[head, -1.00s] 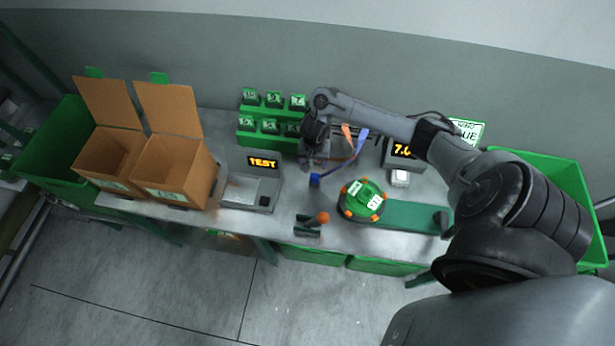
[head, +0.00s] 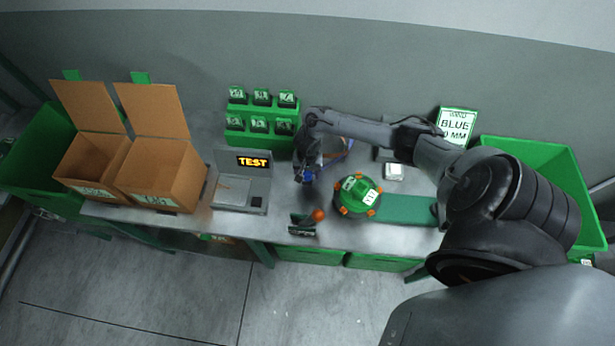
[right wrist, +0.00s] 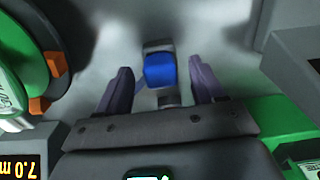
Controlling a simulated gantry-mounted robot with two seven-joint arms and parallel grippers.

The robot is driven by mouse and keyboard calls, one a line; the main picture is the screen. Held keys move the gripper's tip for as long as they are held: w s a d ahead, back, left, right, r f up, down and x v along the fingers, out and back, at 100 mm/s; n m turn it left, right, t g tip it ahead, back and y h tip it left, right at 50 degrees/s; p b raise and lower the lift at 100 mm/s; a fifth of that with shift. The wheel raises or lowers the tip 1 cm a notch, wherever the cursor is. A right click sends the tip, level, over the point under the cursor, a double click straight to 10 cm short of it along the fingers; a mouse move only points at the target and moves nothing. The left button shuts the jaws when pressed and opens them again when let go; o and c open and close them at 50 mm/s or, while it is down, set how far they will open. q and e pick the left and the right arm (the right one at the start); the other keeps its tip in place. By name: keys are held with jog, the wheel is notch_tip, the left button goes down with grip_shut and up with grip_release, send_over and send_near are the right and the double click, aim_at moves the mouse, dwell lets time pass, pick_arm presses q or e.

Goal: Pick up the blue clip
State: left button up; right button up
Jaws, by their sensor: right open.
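The blue clip (right wrist: 160,70) shows in the right wrist view as a small blue block with grey parts above and below it. My right gripper (right wrist: 159,76) is open, with one dark finger on each side of the clip and a visible gap to each. In the head view, my right gripper (head: 304,174) points down at the bench left of the green round device, and mostly hides the clip. My left gripper is not in view.
The green round device (head: 349,206) with orange tabs stands close to the right gripper. A small orange-knobbed tool (head: 318,214) is at the front edge. A green rack (head: 235,137) stands behind, and the TEST scale (head: 226,190) to the left.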

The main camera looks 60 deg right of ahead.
jog(key=shift+f, duration=0.4)
jog(key=c, duration=1)
jog(key=shift+r, duration=0.15)
jog(key=shift+c, duration=0.2)
